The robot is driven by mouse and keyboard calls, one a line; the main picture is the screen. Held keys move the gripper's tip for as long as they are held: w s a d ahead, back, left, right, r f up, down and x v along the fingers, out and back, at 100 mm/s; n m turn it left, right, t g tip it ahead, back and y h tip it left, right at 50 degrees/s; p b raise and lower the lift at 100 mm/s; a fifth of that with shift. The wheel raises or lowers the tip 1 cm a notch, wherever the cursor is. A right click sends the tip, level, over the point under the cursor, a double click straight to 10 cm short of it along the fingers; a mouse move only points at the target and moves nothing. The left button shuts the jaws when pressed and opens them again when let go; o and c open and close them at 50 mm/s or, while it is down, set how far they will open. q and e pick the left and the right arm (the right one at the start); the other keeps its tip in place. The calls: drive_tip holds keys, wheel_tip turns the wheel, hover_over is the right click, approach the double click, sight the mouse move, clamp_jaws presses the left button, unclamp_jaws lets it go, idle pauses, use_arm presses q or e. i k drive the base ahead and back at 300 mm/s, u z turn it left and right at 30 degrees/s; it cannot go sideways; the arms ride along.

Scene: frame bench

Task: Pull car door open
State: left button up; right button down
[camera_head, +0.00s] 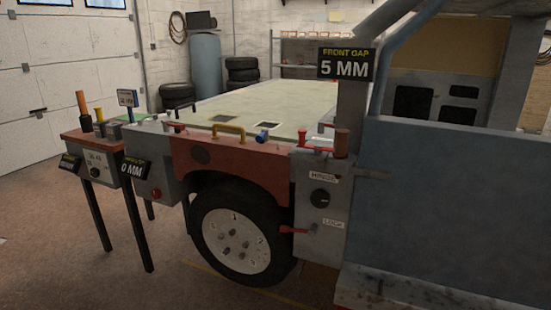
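The car door is a large blue-grey panel (450,190) at the right, with a blue window frame rising from its left edge. A grey hinge post (318,215) stands at the door's left edge, with a dark knob, a "HINGE" label, a "LOCK" label and a red lever (295,230). A dark sign (346,64) above the post reads "FRONT GAP 5 MM". No door handle is clear to me, and the door's right end is outside the picture. I cannot tell how far open the door is. Neither of my grippers is in view.
A red fender (235,162) over a wheel (236,241) lies left of the post. A small tool stand (98,160) on thin dark legs is at the left. Tires (242,73) and a blue-grey cylinder (206,64) stand behind. The floor at the front left is clear.

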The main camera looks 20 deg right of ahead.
sight(467, 208)
drive_tip(key=z, duration=2.1)
drive_tip(key=i, duration=0.25)
drive_tip(key=z, duration=0.15)
